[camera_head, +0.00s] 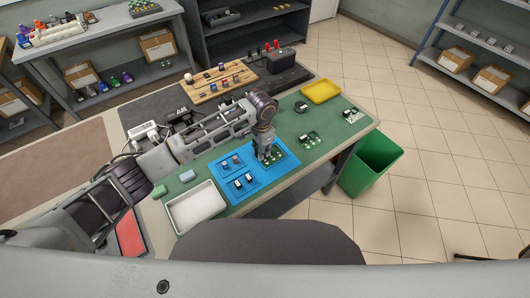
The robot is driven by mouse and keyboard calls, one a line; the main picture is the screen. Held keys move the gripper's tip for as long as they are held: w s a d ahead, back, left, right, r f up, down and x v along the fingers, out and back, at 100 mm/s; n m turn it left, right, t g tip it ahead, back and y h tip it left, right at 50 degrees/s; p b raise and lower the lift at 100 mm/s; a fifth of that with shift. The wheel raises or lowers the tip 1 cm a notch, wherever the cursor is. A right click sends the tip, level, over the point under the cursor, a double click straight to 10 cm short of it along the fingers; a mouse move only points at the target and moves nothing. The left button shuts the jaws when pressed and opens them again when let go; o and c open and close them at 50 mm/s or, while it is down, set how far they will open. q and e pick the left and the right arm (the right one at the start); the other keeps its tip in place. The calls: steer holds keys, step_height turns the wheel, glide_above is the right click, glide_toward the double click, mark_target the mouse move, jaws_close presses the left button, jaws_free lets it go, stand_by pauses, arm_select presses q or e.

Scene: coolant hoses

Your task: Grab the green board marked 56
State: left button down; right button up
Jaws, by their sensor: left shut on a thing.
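My left gripper (265,155) points down over the blue mat (263,180) on the green-topped table. It is shut on a small green board (276,154) at the mat's far right part. The number on the board is too small to read, and the gripper hides part of it. Other small boards lie on the mat, at its far left (231,163) and near side (243,181). Another green board (311,139) lies on the table to the right of the mat. My right gripper is not in view.
A white tray (184,214) stands left of the mat. A yellow tray (321,91) lies at the back right. A wooden board with small parts (210,91) lies behind my arm. A green bin (372,162) stands on the floor right of the table.

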arm_select(q)
steer(key=shift+r, duration=0.15)
step_height(320, 180, up, 10)
stand_by(0.6)
